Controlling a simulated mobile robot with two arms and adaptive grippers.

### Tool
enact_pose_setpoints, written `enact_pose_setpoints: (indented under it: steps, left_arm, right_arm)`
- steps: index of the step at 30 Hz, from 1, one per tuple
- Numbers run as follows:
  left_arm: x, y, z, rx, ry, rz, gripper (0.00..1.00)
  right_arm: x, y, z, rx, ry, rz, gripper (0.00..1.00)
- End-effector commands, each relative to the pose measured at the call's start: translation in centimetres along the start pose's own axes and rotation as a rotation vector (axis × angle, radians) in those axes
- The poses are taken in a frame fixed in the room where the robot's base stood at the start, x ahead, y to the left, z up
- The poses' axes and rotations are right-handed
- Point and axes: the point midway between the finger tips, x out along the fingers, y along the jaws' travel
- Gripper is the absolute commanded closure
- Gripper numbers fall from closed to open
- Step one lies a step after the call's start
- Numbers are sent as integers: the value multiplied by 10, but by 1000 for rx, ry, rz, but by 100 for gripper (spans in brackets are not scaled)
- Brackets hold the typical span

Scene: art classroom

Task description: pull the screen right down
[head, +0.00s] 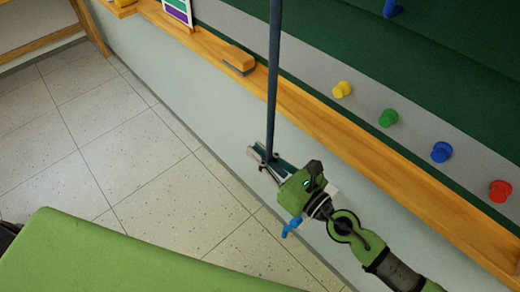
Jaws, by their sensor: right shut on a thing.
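A long, thin dark blue-grey pole (274,75) comes down from the top edge of the head view, in front of the wall board. My right gripper (266,164) is shut around the pole's lower end, below the wooden ledge and in front of the pale wall. Its arm comes in from the lower right. The pole's upper end is out of view, and I cannot make out a screen or what the pole joins. My left gripper is not in view.
A wooden ledge (345,140) runs along the wall under the green board (335,35). An eraser (239,59) lies on it. Yellow (342,89), green (388,117), blue (441,151) and red (500,190) knobs sit on the grey strip. The tiled floor (130,140) at left is clear.

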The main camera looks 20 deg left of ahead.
Motion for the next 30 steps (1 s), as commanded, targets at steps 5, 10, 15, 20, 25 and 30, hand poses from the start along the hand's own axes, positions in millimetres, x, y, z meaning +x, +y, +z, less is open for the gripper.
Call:
enact_pose_setpoints:
  steps: [5, 10, 15, 20, 25, 30]
  left_arm:
    - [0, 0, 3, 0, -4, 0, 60]
    - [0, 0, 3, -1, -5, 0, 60]
    - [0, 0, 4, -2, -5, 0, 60]
    - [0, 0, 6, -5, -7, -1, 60]
    - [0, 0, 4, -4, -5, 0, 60]
    - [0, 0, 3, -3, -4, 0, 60]
  right_arm:
    - [0, 1, -2, 2, 4, 2, 100]
    - [0, 0, -1, 1, 2, 2, 72]
    - [0, 0, 0, 0, 1, 1, 72]
    - [-1, 0, 0, 0, 0, 0, 72]
    - [-9, 1, 0, 5, -1, -1, 72]
    - [-27, 0, 0, 5, -2, -2, 72]
